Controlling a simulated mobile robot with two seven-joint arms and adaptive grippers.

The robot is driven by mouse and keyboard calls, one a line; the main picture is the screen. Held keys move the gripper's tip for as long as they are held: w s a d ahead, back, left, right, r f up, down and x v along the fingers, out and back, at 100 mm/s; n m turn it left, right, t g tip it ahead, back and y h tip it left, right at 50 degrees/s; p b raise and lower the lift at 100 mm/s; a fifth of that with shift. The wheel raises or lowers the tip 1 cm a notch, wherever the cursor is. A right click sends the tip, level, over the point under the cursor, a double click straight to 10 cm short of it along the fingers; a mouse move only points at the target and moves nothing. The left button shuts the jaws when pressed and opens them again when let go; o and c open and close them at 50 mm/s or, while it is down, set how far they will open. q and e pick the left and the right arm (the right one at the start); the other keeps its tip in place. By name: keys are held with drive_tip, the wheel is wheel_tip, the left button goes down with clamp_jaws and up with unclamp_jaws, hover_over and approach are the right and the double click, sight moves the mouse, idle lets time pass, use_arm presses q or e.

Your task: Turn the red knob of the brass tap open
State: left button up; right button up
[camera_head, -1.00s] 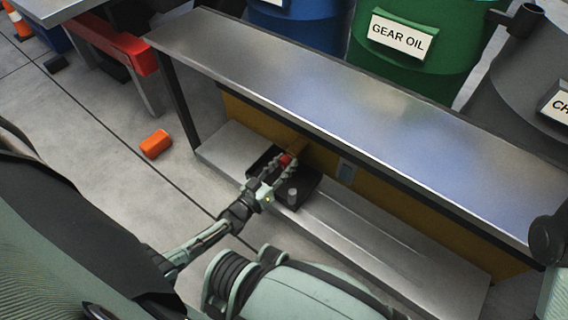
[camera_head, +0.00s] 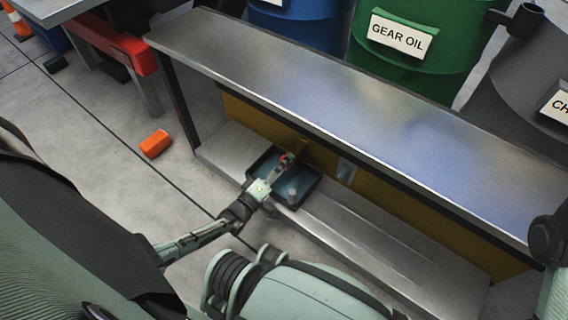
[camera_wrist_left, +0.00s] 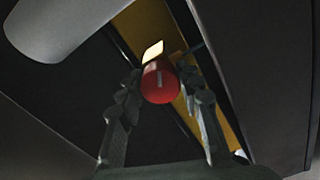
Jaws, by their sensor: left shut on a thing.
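The red knob (camera_head: 283,158) is on the brass tap (camera_head: 298,146), low on the yellow panel under the metal bench. My right gripper is not in view.
The bench top (camera_head: 330,85) overhangs the tap and lower shelf (camera_head: 385,245). Blue, green (camera_head: 410,60) and grey drums stand behind. The floor in front of the shelf's left end is clear.

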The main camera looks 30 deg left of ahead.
use_arm(q)
drive_tip(key=n, duration=0.5)
drive_tip(key=shift+n, duration=0.3)
idle(0.4)
drive_tip(key=o, duration=1.2)
drive_tip(key=shift+c, duration=0.2)
